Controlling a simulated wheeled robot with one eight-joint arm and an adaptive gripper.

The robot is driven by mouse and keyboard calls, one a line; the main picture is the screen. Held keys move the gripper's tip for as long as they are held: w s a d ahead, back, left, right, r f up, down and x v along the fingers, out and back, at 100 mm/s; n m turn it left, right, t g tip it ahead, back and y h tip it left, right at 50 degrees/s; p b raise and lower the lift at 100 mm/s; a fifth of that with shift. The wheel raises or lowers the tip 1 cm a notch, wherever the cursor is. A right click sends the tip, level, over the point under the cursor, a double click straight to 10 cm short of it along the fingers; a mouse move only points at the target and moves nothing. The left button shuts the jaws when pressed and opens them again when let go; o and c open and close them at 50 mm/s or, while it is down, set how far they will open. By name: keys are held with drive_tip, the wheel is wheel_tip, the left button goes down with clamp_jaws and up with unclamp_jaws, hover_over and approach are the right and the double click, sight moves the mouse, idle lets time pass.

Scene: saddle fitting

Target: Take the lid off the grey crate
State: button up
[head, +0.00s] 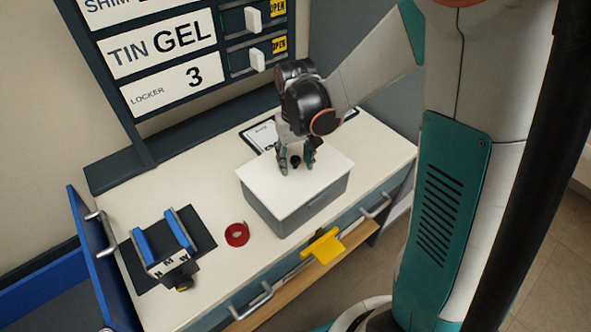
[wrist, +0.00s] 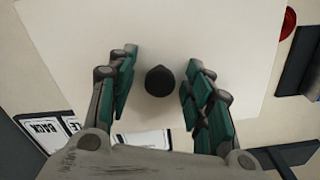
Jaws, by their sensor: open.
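The grey crate (head: 303,212) stands on the cabinet top with its white lid (head: 318,172) on it. The lid fills most of the wrist view (wrist: 200,30). A dark round knob (wrist: 159,80) sits on the lid; in the head view it shows small between the fingers (head: 295,161). My gripper (head: 296,165) is over the lid, fingers pointing down. In the wrist view my gripper (wrist: 158,85) is open, with one finger on each side of the knob and a gap on both sides. The crate's inside is hidden by the lid.
A red tape roll (head: 237,234) lies left of the crate. A blue-jawed fixture (head: 165,240) stands on a black mat farther left. A sign board (head: 165,50) rises behind, and cards lie behind the crate.

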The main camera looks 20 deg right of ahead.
clamp_jaws()
drive_tip(key=shift+r, duration=0.1)
